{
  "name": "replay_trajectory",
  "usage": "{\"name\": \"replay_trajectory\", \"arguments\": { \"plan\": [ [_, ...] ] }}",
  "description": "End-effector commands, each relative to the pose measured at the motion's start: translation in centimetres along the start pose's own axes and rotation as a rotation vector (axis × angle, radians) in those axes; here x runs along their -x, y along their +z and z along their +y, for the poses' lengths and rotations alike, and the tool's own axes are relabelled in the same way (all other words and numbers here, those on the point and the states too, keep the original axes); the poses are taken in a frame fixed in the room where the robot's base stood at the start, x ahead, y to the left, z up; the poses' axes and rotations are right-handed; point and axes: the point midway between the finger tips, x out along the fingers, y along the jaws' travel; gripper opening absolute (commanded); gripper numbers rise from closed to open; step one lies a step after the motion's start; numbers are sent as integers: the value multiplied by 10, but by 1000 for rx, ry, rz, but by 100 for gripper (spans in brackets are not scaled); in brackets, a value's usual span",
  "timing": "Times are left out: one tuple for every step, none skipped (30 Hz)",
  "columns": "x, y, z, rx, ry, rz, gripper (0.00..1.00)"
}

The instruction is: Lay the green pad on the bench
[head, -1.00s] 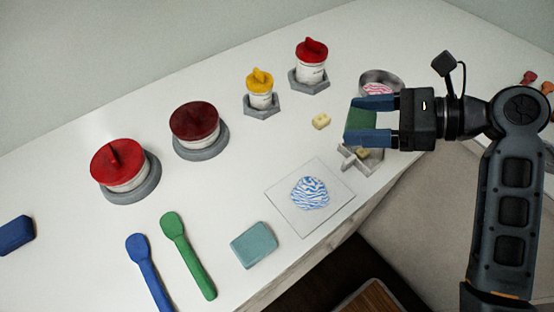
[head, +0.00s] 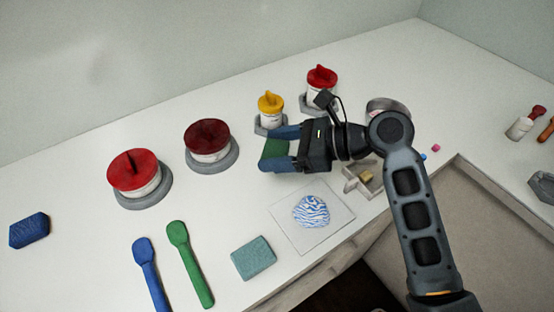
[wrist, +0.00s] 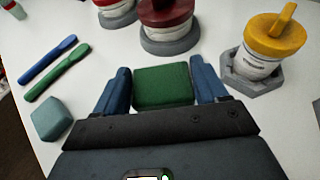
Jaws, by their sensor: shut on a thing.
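The green pad (head: 275,149) is a rounded block held between the blue fingers of my gripper (head: 276,149). In the wrist view the green pad (wrist: 163,86) sits between the two fingers of my gripper (wrist: 164,88). The white bench (head: 232,212) lies below; I cannot tell exactly how high the pad is above it.
Around the gripper stand a yellow-topped jar (head: 271,108), a dark red-lidded jar (head: 208,139) and a red-topped jar (head: 321,86). A white sheet with a blue-striped lump (head: 311,211), a teal pad (head: 254,258) and a green spoon (head: 190,262) lie nearer. Bench between them is clear.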

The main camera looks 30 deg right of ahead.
Motion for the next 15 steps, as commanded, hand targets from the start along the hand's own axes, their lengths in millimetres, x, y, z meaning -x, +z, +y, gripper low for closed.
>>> {"name": "replay_trajectory", "arguments": {
  "plan": [
    [-2, -1, 0, 0, 0, 0, 44],
    [-3, -2, 0, 0, 0, 0, 44],
    [-4, -5, 0, -1, 0, 0, 44],
    [-5, -8, 0, -1, 1, 1, 44],
    [-6, -12, 0, -2, 1, 1, 44],
    [-8, -17, 1, -4, 2, 2, 44],
    [-10, -21, 1, -3, 1, 1, 44],
    [-12, -25, 0, -3, 1, 1, 44],
    [-14, -30, 0, -4, 2, 1, 44],
    [-15, -33, 0, -2, 1, 1, 44],
    [-16, -36, 0, -2, 0, 1, 44],
    [-16, -37, 0, -2, -1, 0, 44],
    [-17, -38, 0, -1, -1, 0, 44],
    [-16, -38, 0, 0, -2, -1, 44],
    [-16, -37, 0, 0, -2, -1, 44]
  ]
}}
